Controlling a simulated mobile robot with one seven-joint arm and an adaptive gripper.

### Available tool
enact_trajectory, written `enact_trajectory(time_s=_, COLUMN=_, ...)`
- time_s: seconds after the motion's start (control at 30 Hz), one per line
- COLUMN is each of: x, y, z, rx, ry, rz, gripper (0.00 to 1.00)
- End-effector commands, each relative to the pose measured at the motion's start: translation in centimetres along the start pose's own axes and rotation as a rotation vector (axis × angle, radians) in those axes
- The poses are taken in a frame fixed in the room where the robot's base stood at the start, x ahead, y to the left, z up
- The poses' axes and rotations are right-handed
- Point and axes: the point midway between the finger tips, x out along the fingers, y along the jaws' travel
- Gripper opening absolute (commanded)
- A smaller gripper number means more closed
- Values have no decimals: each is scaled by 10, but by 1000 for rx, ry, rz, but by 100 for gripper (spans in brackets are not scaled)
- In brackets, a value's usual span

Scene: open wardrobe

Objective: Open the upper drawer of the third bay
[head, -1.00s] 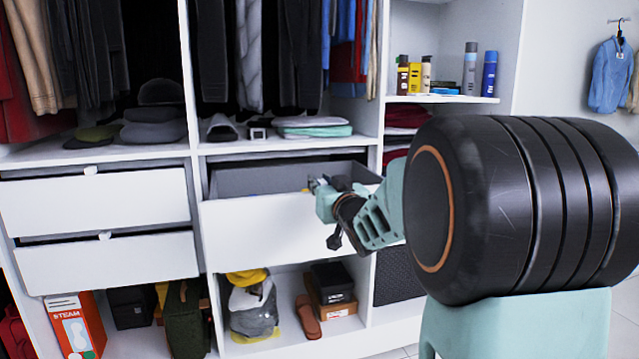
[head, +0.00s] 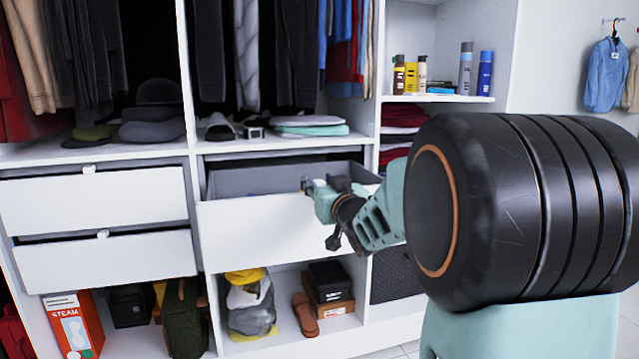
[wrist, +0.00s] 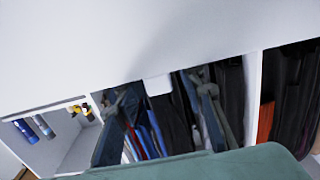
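The white drawer (head: 265,230) in the bay right of the two-drawer bay is pulled well out, and its grey inside shows behind the front. My gripper (head: 308,186) is at the top edge of this drawer front, right of its middle. In the wrist view, the white drawer front (wrist: 150,40) fills the upper part. A small white handle (wrist: 157,84) sits on its edge between my two fingers (wrist: 157,92). The fingers stand apart, with visible gaps to the handle. In the head view my gripper hides the handle.
Two white drawers (head: 95,200) in the bay to the left are nearly shut. Below the open drawer, a shelf holds a bag (head: 250,305), shoes (head: 305,314) and boxes (head: 331,281). Clothes hang above, and bottles (head: 466,68) stand on a shelf at right.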

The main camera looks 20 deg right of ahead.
Motion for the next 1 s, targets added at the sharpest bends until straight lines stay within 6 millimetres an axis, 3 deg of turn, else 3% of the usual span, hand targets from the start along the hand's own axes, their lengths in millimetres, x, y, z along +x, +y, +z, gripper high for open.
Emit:
enact_trajectory(time_s=0.27, x=-6, y=0, z=0, rx=0, ry=0, rz=0, gripper=36)
enact_trajectory(time_s=0.7, x=-65, y=1, z=-1, rx=-1, ry=1, rz=2, gripper=36)
enact_trajectory(time_s=1.0, x=-75, y=0, z=0, rx=0, ry=0, rz=0, gripper=36)
